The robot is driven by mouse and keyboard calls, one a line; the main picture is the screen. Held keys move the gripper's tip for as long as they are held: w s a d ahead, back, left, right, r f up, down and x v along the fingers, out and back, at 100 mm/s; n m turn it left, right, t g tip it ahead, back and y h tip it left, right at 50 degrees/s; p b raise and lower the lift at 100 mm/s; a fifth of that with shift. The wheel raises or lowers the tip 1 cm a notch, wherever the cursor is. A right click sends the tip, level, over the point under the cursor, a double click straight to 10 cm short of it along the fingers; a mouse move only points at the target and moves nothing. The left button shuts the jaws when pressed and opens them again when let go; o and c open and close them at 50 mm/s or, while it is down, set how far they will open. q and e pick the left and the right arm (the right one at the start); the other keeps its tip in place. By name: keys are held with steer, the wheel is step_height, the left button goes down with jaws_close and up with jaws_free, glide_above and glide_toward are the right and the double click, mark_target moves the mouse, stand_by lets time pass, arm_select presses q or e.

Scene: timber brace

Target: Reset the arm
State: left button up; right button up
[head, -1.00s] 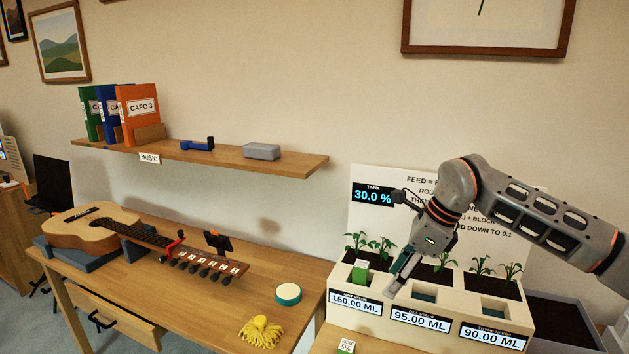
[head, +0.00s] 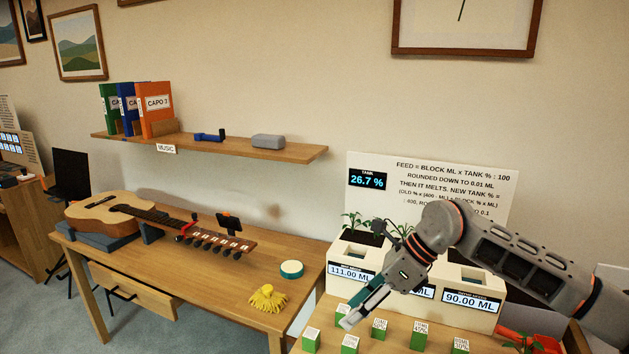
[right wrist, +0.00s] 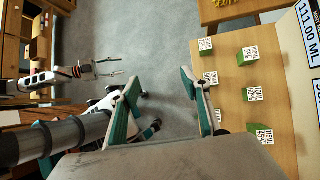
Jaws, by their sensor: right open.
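My right gripper (head: 352,312) is in front of the planter box, over the table's green blocks in the head view. In the right wrist view its two fingers (right wrist: 162,78) stand apart with nothing between them. My left gripper (right wrist: 103,68) shows at the left of the right wrist view, its thin fingers spread and empty. The planter box (head: 484,311) has displays reading 111.00 ML at left and 90.00 ML at right; my right arm covers most of the middle one. The tank display (head: 368,180) reads 26.7 %.
Several labelled green blocks, one here (head: 377,329), stand on the table before the planter box. A red item (head: 545,343) is at the lower right. At left, a desk (head: 190,262) holds a guitar (head: 103,214), a yellow mop-like thing (head: 267,298) and a round teal-rimmed item (head: 291,268).

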steer(key=s+a+r+m+t+y, duration=0.2)
steer(key=s+a+m+y, duration=0.8)
steer(key=a+y, duration=0.3)
steer(key=w+d+f+m+t+h, duration=0.2)
steer(key=d+f+m+t+h, duration=0.95)
steer(key=m, duration=1.25)
arm_select(q)
steer(key=shift+s+r, duration=0.1)
steer(key=shift+r, duration=0.05)
arm_select(e)
steer(key=s+d+f+m+g+h, duration=0.1)
steer(key=s+d+f+m+h, duration=0.1)
steer(key=f, duration=0.5)
steer(key=s+d+f+m+g+h, duration=0.1)
steer(key=s+d+f+m+h, duration=0.1)
steer(key=s+d+f+m, duration=0.3)
steer(key=s+d+f+m+g+h, duration=0.1)
steer(key=s+d+f+m, duration=0.3)
steer(key=s+f, duration=0.5)
steer(key=shift+s+d+f+h, duration=0.2)
steer(key=shift+d+f+h, duration=0.5)
steer(key=shift+d, duration=0.35)
